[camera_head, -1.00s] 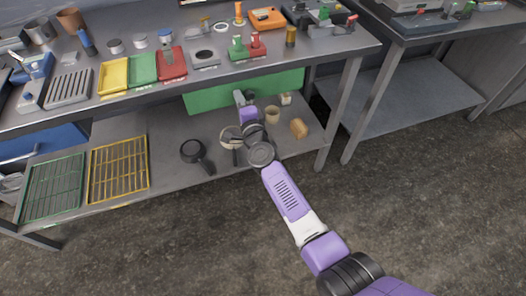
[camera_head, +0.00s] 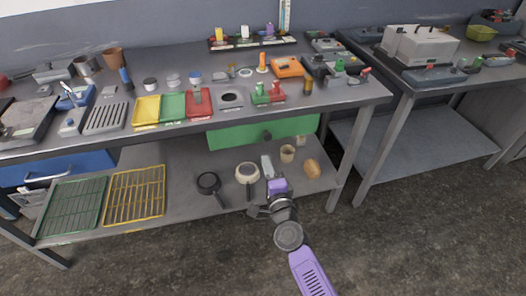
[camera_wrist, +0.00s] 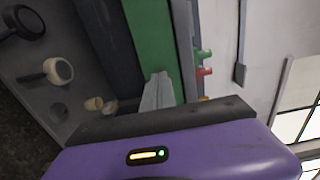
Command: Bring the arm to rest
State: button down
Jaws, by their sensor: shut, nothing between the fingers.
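My gripper (camera_head: 267,166) is shut and empty, its pale fingers pointing toward the workbench's lower shelf (camera_head: 180,207). My purple and dark arm reaches up from the bottom of the head view. In the wrist view the shut fingers (camera_wrist: 158,92) show in front of a green panel. A small black pan (camera_head: 208,182) lies on the lower shelf, left of the gripper. A cream-topped pan (camera_head: 247,173) with a dark handle lies just left of the fingers and also shows in the wrist view (camera_wrist: 58,71). The gripper appears apart from both pans.
A beige cup (camera_head: 287,153) and a tan rounded item (camera_head: 312,169) stand right of the fingers. A green drawer (camera_head: 230,135) hangs under the bench top. Green (camera_head: 70,208) and yellow (camera_head: 135,195) racks lie on the shelf at left. Open floor (camera_head: 420,230) lies in front.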

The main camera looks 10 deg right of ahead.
jog(key=s+d+r+n+g, duration=0.1)
jog(key=s+r+n, duration=0.2)
jog(key=s, duration=1.3)
jog(key=s+d+r+n+g, duration=0.1)
jog(key=s+d+r+n, duration=0.1)
jog(key=s+n, duration=0.7)
jog(key=s+d+r+n+g, duration=0.1)
jog(key=s+r+n, duration=0.3)
jog(key=s, duration=2)
jog(key=shift+s+d+r+n, duration=0.3)
jog(key=shift+d+n, duration=0.3)
jog(key=shift+n, duration=0.4)
